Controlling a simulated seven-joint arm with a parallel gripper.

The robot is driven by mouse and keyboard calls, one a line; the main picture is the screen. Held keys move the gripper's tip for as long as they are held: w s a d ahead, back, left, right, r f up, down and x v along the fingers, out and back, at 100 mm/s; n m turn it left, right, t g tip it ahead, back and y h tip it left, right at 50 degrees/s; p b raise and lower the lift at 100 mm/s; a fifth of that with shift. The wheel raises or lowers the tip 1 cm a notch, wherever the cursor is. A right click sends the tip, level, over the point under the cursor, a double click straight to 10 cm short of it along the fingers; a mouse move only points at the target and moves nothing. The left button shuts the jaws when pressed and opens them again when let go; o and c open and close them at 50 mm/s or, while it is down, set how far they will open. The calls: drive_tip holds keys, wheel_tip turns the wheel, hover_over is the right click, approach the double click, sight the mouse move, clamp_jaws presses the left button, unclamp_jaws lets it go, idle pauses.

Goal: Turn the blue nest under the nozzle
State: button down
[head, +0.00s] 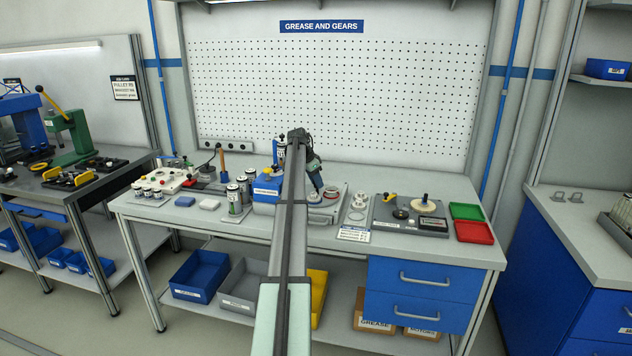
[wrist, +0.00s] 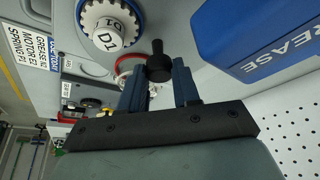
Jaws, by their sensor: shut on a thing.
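In the head view my gripper (head: 318,190) is low over the grease station, largely behind my arm. The blue grease housing (wrist: 262,38) is close at the right of the wrist view. I cannot make out the nozzle.
In the head view the blue housing (head: 267,189) stands left of my arm, with grey-white cans (head: 234,198) beside it. A gear plate (head: 410,214) and green (head: 466,211) and red (head: 474,232) trays lie to the right. A pegboard (head: 400,100) rises behind.

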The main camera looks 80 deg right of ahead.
drive_tip(key=shift+m, duration=0.5)
drive_tip(key=shift+w+d+m+g+y, duration=0.15)
drive_tip(key=shift+m+g+y, duration=0.35)
drive_tip(key=shift+m, duration=0.9)
drive_tip(key=shift+d+m+y, duration=0.1)
drive_tip(key=shift+m+y, duration=0.7)
drive_tip(key=shift+m, duration=1.2)
drive_tip(key=shift+d+m+y, duration=0.1)
drive_tip(key=shift+m+y, duration=0.8)
drive_tip(key=shift+m, duration=1.2)
drive_tip(key=shift+m+y, duration=0.3)
drive_tip(key=shift+m, duration=1.2)
